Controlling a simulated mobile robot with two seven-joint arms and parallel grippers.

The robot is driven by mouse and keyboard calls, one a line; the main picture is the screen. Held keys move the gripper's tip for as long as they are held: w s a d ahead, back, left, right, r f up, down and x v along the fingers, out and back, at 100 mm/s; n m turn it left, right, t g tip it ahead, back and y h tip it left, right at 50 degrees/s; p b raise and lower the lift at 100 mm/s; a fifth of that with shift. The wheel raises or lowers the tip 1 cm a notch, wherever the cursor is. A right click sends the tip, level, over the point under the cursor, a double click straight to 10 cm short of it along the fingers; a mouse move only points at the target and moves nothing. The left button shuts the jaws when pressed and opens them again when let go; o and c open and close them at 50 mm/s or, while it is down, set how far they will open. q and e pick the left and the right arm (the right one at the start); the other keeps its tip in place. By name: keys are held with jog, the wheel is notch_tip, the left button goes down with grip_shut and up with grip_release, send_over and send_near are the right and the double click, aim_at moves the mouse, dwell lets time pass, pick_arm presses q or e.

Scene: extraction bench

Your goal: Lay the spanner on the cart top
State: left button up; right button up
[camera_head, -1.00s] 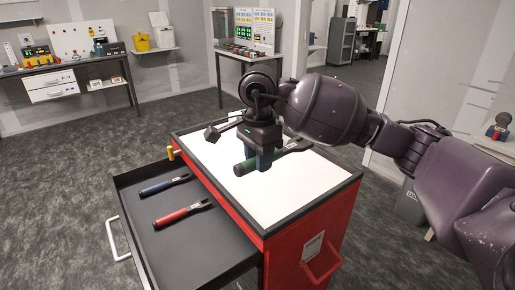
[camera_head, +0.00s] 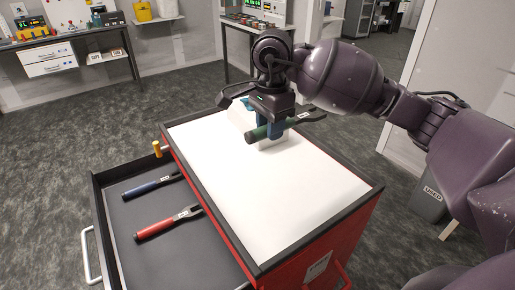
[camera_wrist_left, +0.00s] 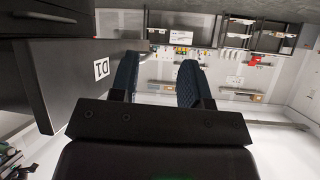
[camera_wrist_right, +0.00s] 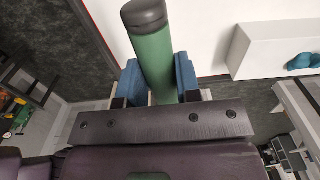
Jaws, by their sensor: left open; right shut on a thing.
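The spanner with a green handle (camera_head: 258,133) and dark open jaw is held by my right gripper (camera_head: 272,136). It lies roughly level over the far part of the white cart top (camera_head: 260,195); I cannot tell whether it touches. In the right wrist view, the green handle (camera_wrist_right: 152,55) with its black end cap stands between the blue fingers of the right gripper (camera_wrist_right: 157,85). My left gripper (camera_wrist_left: 158,80) shows only in its own wrist view, its blue fingers apart with nothing between them.
An open dark drawer (camera_head: 195,240) sticks out on the cart's left side, holding a blue-handled spanner (camera_head: 153,185) and a red-handled one (camera_head: 168,221). The near part of the cart top is clear.

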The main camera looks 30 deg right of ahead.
jog(key=shift+w+d, duration=0.1)
jog(key=shift+w, duration=0.05)
jog(key=shift+f, duration=0.3)
send_over(268, 194)
notch_tip(268, 194, down, 14)
jog(key=shift+f, duration=0.85)
notch_tip(268, 194, down, 4)
jog(key=shift+r, duration=0.2)
pick_arm(q)
jog(key=shift+w+d+r, duration=0.1)
jog(key=shift+w+r, duration=0.05)
